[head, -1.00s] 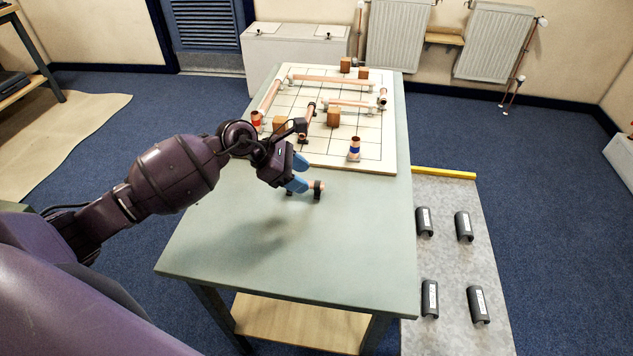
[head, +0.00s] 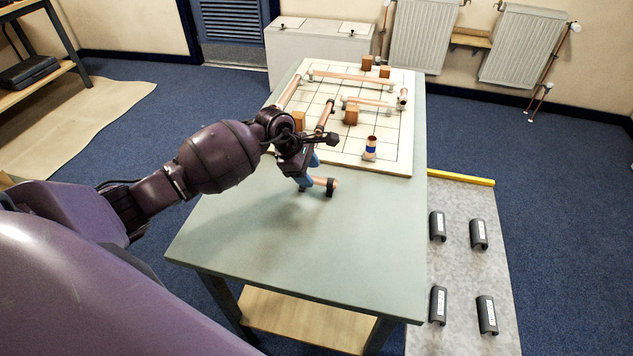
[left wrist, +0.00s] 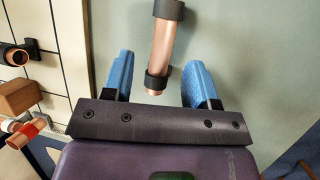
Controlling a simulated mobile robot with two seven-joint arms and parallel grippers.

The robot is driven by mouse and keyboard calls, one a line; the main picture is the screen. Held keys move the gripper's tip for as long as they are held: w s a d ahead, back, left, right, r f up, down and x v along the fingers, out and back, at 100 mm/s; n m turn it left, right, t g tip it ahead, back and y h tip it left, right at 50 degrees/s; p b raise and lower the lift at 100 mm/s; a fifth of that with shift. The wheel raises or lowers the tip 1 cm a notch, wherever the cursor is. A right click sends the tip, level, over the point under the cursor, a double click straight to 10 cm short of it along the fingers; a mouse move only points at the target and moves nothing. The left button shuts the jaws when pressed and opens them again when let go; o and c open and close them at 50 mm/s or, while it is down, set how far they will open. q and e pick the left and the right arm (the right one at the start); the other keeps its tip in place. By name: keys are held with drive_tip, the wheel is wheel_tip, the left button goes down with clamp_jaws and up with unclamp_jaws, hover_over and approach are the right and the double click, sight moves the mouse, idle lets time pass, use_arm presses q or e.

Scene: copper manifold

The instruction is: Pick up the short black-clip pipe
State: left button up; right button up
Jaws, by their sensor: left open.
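The short black-clip pipe (head: 321,182) is a short copper tube lying on the bare green tabletop, just in front of the gridded board. One black clip shows at its right end in the head view; my gripper partly hides its left part. In the left wrist view the pipe (left wrist: 163,50) shows two black clips and lies between the blue fingertips, with a gap on both sides. My left gripper (head: 311,172) is open, right over the pipe, its fingers on either side. In the left wrist view the left gripper (left wrist: 158,75) holds nothing. My right gripper is not in view.
The gridded board (head: 385,160) behind carries copper pipes, wooden blocks (head: 351,115) and a blue-banded fitting (head: 370,148). The front of the table (head: 300,265) is clear. Several black half-shells (head: 438,226) lie on a grey mat on the floor at right.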

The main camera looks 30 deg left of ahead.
sight(313, 178)
use_arm(q)
drive_tip(key=x, duration=0.4)
drive_tip(key=shift+f, duration=0.1)
drive_tip(key=c, duration=0.9)
